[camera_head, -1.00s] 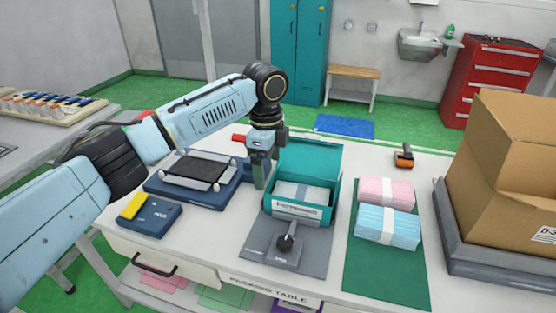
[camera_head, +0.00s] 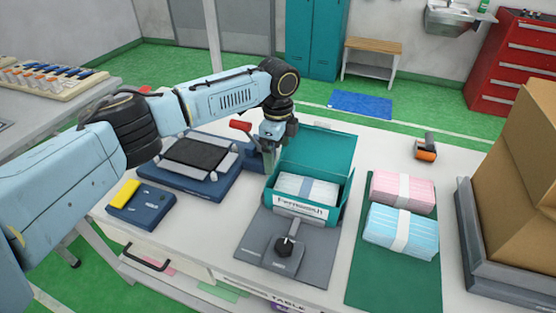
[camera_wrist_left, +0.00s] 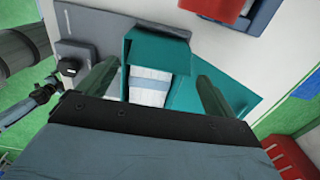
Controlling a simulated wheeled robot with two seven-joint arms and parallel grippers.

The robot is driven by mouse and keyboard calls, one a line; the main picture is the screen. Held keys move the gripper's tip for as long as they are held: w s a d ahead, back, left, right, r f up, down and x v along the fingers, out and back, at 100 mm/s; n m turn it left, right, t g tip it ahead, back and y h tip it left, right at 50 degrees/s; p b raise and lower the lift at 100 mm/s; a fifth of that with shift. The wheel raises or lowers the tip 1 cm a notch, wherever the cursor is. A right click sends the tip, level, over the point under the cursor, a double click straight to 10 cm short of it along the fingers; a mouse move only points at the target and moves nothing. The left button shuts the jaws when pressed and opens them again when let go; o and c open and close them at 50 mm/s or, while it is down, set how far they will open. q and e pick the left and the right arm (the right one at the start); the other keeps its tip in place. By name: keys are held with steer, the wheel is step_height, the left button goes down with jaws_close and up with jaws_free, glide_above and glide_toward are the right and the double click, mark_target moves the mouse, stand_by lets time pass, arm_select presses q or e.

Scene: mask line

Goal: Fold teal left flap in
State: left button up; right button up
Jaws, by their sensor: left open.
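The teal box (camera_head: 270,200) stands open on the packing table, with a banded stack of masks (camera_head: 308,188) inside and a printed label on its front. Its lid (camera_head: 325,147) leans open at the back. My left gripper (camera_head: 270,158) is open and points down beside the box's back left corner. In the left wrist view the gripper (camera_wrist_left: 158,75) has its fingers spread over the box. The teal left flap (camera_wrist_left: 160,45) shows there at the box's upper end. Its angle, and whether a finger touches it, I cannot tell. My right gripper is not in view.
A grey plate with a black knob (camera_head: 284,246) lies in front of the box. A blue tray device (camera_head: 200,160) is to the left. Pink (camera_head: 402,188) and blue mask packs (camera_head: 402,230) lie on a green mat to the right. Cardboard boxes (camera_head: 520,190) stand at the right edge.

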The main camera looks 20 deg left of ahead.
mark_target(276, 167)
arm_select(q)
step_height(276, 167, down, 2)
steer(key=shift+f, duration=0.55)
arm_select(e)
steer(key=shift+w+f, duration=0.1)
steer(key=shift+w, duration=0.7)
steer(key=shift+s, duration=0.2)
